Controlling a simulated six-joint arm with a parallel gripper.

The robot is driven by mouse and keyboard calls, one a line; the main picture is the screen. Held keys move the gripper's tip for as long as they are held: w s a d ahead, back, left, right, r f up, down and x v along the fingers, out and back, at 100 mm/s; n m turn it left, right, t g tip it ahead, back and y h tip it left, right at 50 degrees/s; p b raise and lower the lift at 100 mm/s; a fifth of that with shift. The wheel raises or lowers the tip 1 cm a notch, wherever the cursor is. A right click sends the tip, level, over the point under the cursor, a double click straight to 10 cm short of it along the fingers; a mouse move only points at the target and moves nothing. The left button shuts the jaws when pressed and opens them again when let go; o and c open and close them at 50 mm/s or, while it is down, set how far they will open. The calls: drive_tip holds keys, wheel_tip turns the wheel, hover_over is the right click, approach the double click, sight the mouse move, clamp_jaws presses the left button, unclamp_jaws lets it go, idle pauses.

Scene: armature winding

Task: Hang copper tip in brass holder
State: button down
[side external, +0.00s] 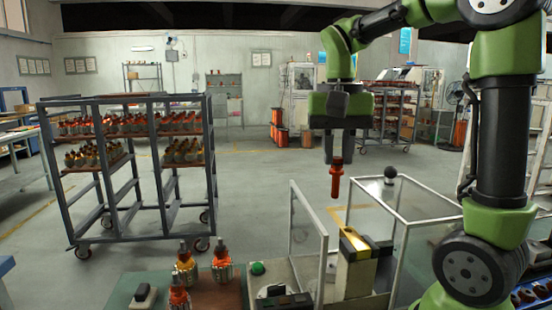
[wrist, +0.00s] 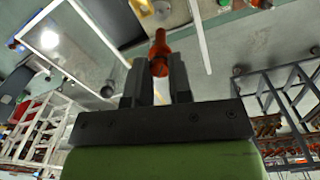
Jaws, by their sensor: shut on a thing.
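My gripper (side external: 337,160) is shut on an orange-red, copper-coloured part, which I take as the copper tip (side external: 336,181). The part hangs upright below the fingers, in the air above the glass-walled enclosure. In the wrist view the part (wrist: 159,46) sticks out between the fingertips (wrist: 158,68), and its gripped end is partly hidden. A grey machine block with a yellow, brass-like sloped top (side external: 354,239) stands inside the enclosure, below and slightly right of the part. I cannot tell for sure that this is the brass holder. The part is well apart from it.
The enclosure has a white frame (side external: 402,222) and an upright glass panel (side external: 309,236) on its left. Several orange-topped parts (side external: 186,262) stand on the bench at left. A wheeled rack (side external: 157,165) is behind them.

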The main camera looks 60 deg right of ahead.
drive_tip(key=shift+m, duration=0.4)
drive_tip(key=shift+s+d+f, duration=0.1)
drive_tip(key=shift+s+f, duration=0.35)
drive_tip(key=shift+f, duration=0.3)
drive_tip(key=shift+s+d+f, duration=0.1)
drive_tip(key=shift+s+f, duration=0.35)
drive_tip(key=shift+f, duration=0.3)
drive_tip(key=shift+s+d+f, duration=0.1)
drive_tip(key=shift+s+f, duration=0.35)
drive_tip(key=shift+f, duration=0.3)
drive_tip(key=shift+f, duration=2.75)
drive_tip(key=c, duration=1)
unclamp_jaws()
drive_tip(key=shift+o, duration=0.2)
drive_tip(key=shift+r, duration=2.3)
